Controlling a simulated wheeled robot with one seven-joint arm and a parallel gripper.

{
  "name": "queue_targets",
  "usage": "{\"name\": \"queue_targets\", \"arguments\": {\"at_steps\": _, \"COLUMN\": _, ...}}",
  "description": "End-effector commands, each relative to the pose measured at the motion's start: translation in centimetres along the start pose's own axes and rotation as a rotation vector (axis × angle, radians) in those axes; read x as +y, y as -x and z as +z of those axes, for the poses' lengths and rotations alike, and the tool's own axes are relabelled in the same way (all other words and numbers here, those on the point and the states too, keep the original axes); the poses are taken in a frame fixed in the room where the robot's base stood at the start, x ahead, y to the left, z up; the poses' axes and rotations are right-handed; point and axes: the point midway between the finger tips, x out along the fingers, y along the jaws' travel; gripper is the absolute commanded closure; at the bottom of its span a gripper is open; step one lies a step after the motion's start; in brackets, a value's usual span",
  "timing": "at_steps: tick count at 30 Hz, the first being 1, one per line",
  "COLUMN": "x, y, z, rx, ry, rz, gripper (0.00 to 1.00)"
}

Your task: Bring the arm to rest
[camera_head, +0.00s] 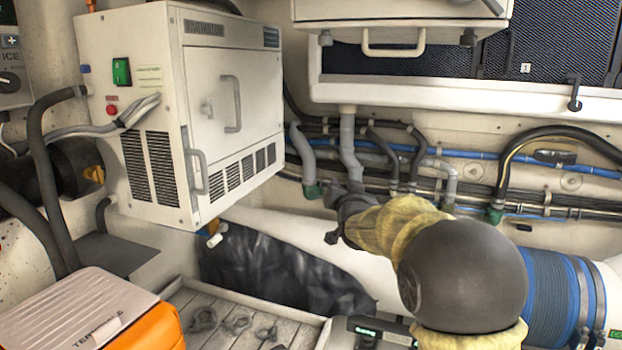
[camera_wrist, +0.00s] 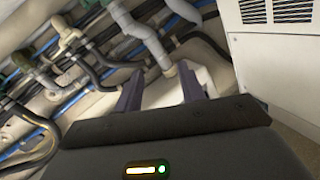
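My gripper (camera_head: 340,208) is at the end of my arm, which reaches away from the camera in a yellowish sleeve with a large dark round joint. In the head view it is small and dark, in front of the grey pipes on the back wall and to the right of the white cabinet. In the wrist view my gripper (camera_wrist: 161,72) shows two purple-grey fingers standing apart with nothing between them. It is open and empty. How close the fingertips are to the pipes is hard to tell.
The white vented cabinet (camera_head: 228,110) hangs at left. Grey pipes (camera_head: 349,145) and black hoses run along the back wall. An orange case with a pale lid (camera_head: 75,308) stands at lower left. A tray with metal shackles (camera_head: 237,325) lies at bottom centre. A blue ribbed hose (camera_head: 550,298) is at right.

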Motion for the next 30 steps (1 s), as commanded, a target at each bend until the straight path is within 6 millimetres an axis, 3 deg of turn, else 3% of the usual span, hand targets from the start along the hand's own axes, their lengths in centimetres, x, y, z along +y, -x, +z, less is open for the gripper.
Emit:
{"name": "queue_targets", "arguments": {"at_steps": 1, "x": 1.5, "y": 1.7, "z": 2.2, "rx": -0.096, "ry": 0.024, "rz": 0.029, "gripper": 0.61}}
{"name": "queue_targets", "arguments": {"at_steps": 6, "x": 5.7, "y": 8.1, "z": 9.4, "rx": -0.405, "ry": 0.098, "rz": 0.104, "gripper": 0.61}}
{"name": "queue_targets", "arguments": {"at_steps": 11, "x": 8.9, "y": 15.5, "z": 15.1, "rx": -0.674, "ry": 0.152, "rz": 0.158, "gripper": 0.61}}
{"name": "queue_targets", "arguments": {"at_steps": 15, "x": 11.2, "y": 22.8, "z": 19.3, "rx": -0.900, "ry": 0.192, "rz": 0.195, "gripper": 0.61}}
{"name": "queue_targets", "arguments": {"at_steps": 21, "x": 13.6, "y": 33.1, "z": 23.4, "rx": -1.188, "ry": 0.232, "rz": 0.232, "gripper": 0.61}}
{"name": "queue_targets", "arguments": {"at_steps": 24, "x": 14.0, "y": 36.3, "z": 24.4, "rx": -1.273, "ry": 0.243, "rz": 0.239, "gripper": 0.61}}
{"name": "queue_targets", "arguments": {"at_steps": 30, "x": 14.1, "y": 37.6, "z": 24.9, "rx": -1.310, "ry": 0.249, "rz": 0.241, "gripper": 0.61}}
